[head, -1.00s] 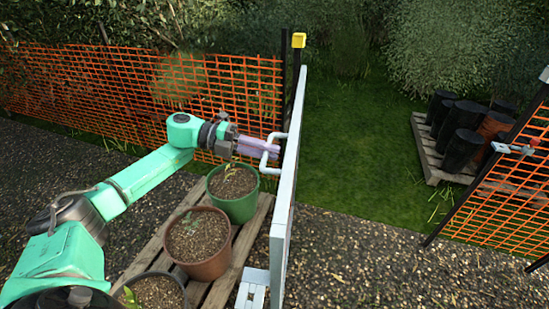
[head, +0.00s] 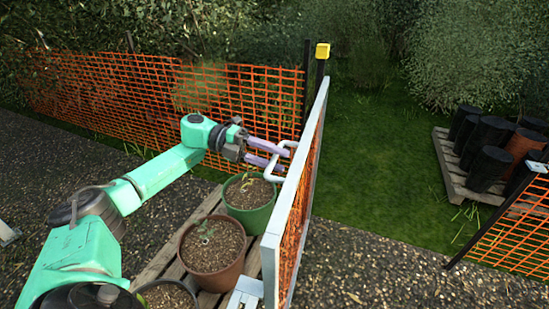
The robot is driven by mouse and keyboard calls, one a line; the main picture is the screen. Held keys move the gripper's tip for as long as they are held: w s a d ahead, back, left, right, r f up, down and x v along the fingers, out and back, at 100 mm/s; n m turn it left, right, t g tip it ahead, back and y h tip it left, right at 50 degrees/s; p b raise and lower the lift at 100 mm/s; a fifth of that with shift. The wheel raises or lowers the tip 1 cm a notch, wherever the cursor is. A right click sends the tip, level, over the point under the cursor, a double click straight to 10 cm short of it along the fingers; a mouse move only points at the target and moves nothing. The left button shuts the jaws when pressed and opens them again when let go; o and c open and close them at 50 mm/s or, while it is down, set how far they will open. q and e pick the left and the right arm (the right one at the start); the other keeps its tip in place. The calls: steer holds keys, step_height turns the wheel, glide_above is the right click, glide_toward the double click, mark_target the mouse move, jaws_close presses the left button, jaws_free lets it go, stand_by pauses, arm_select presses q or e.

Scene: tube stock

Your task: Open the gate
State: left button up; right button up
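The gate (head: 271,258) is a grey-framed panel with orange mesh. It stands swung open, seen nearly edge-on, running from the black post with a yellow cap (head: 322,51) toward me. A white bar handle (head: 282,171) sticks out from its left face. My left gripper (head: 277,156) is at this handle from the left, its two purple fingers spread with a gap between them. Whether a finger touches the handle is hard to tell. My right gripper is not in view.
Potted plants, one in a green pot (head: 250,218) and one in a brown pot (head: 212,272), stand on a wooden pallet (head: 156,268) below my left arm. Orange mesh fence (head: 130,97) runs behind. The opening right of the gate is clear. Dark tubes (head: 489,168) stand on another pallet at right.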

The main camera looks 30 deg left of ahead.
arm_select(q)
steer(key=b+v, duration=0.2)
steer(key=v, duration=1.2)
steer(key=shift+a+b, duration=0.25)
steer(key=shift+b, duration=0.1)
steer(key=shift+s, duration=0.1)
